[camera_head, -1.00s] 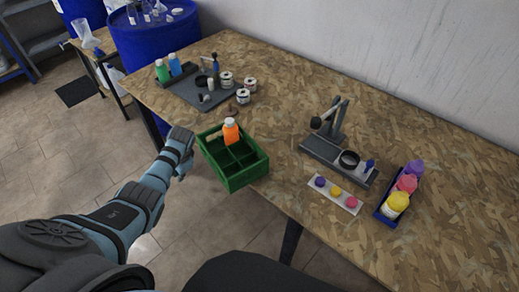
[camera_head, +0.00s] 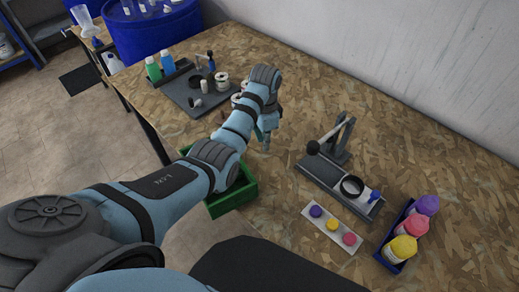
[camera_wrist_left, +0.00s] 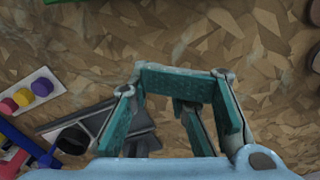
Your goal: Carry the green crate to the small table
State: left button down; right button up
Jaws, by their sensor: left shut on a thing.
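The green crate (camera_head: 232,200) stands at the near edge of the big table, partly hidden by my left arm. In the left wrist view only a strip of its green edge (camera_wrist_left: 65,1) shows. My left gripper (camera_head: 266,140) is above the tabletop, beyond and right of the crate, apart from it. The orange bottle is hidden. A low wooden-topped table (camera_head: 88,40) shows at the upper left. My right gripper is not in view.
The big table (camera_head: 330,95) carries a grey stand (camera_head: 325,172), a strip with three coloured caps (camera_head: 332,225) and a blue tray (camera_head: 385,250) of bottles on the right. Green and blue bottles and spools stand on the left. A blue drum (camera_head: 150,32) stands behind.

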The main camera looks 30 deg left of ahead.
pick_arm(q)
jog(key=b, duration=0.2)
send_over(261, 166)
jog(key=f, duration=0.6)
jog(key=shift+s+d, duration=0.1)
jog(key=shift+s, duration=0.2)
jog(key=f, duration=0.1)
jog(key=f+b, duration=0.1)
jog(key=f, duration=0.2)
jog(key=shift+w+f+b, duration=0.1)
jog(key=shift+w+b, duration=0.25)
jog(key=shift+b, duration=0.05)
jog(key=s+a+p, duration=0.1)
jog(key=s+a+r+p, duration=0.1)
jog(key=shift+s+a, duration=0.15)
jog(key=shift+s, duration=0.25)
jog(key=shift+s+a+p, duration=0.2)
jog(key=shift+p, duration=0.1)
jog(key=shift+a+f, duration=0.1)
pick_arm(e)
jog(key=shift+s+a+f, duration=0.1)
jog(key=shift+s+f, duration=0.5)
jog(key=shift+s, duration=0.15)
pick_arm(q)
jog(key=shift+w, duration=0.1)
